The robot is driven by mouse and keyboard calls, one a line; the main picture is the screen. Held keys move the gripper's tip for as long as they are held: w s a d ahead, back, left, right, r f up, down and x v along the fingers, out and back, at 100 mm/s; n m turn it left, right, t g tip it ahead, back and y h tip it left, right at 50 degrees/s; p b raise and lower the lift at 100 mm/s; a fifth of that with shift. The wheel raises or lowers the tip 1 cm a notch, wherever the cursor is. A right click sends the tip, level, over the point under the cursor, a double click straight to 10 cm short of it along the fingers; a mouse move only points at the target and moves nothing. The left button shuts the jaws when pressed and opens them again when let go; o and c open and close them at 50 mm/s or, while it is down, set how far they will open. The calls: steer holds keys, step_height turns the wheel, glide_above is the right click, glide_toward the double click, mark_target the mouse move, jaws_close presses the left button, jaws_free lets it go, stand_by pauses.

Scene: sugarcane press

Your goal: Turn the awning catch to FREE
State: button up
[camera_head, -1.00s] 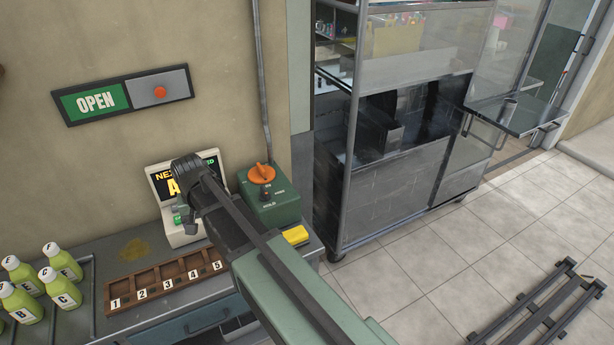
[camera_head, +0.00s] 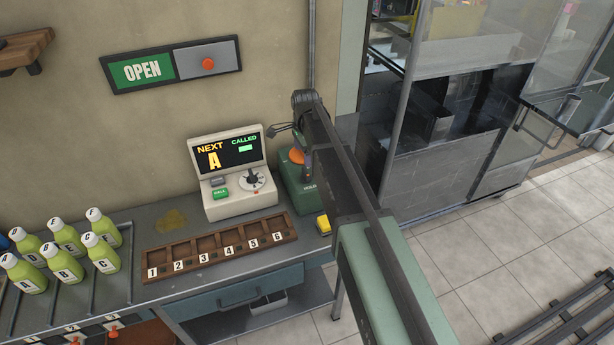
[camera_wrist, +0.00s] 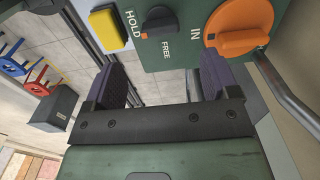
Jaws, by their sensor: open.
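The awning catch appears in the wrist view as a small black knob (camera_wrist: 160,20) on a green box (camera_wrist: 190,50), with HOLD and FREE lettered beside it. Its handle slants towards the HOLD side, but I cannot read its exact setting. My gripper (camera_wrist: 160,78) is open and empty, its two dark fingers apart, with the knob ahead of the gap and not touched. In the head view the green box (camera_head: 298,192) is partly hidden behind my arm, and the catch cannot be made out there.
A larger orange knob (camera_wrist: 238,25) marked IN sits beside the catch. A yellow block (camera_wrist: 108,28) is on the other side. The display unit (camera_head: 235,175) stands left of the box, behind a numbered wooden rack (camera_head: 220,248). Bottles (camera_head: 65,238) stand at far left.

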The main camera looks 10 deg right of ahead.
mark_target(306, 171)
step_height(306, 171, down, 9)
steer(key=b, duration=0.7)
steer(key=shift+r, duration=0.2)
steer(key=c, duration=0.9)
